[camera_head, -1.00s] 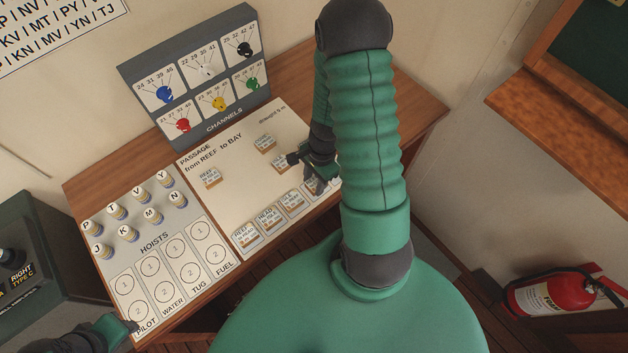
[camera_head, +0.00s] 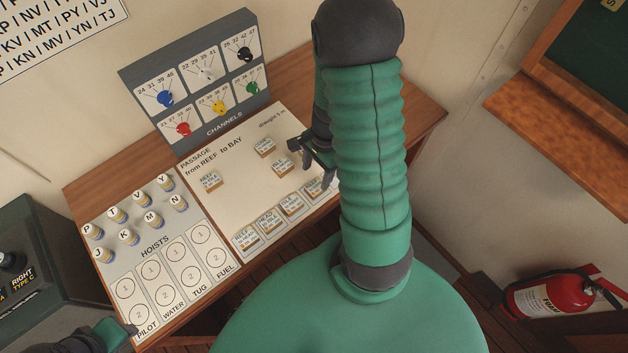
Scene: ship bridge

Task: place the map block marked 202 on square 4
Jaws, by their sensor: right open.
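The passage board (camera_head: 235,205) lies on the desk with several small map blocks. One block (camera_head: 283,165) lies just left of my right gripper, with a second block (camera_head: 264,148) above it. A third block (camera_head: 210,182) lies alone at the left. A row along the lower edge holds more blocks, including one at its left end (camera_head: 246,240) and one at its right end (camera_head: 314,188). The number 202 and square 4 are too small to read. My right gripper (camera_head: 310,162) is open and empty, its fingers apart above the board.
The grey channels panel (camera_head: 197,85) with coloured knobs stands behind the board. The hoists panel (camera_head: 155,250) with several lettered pegs (camera_head: 129,238) lies left. My right arm hides the board's right side.

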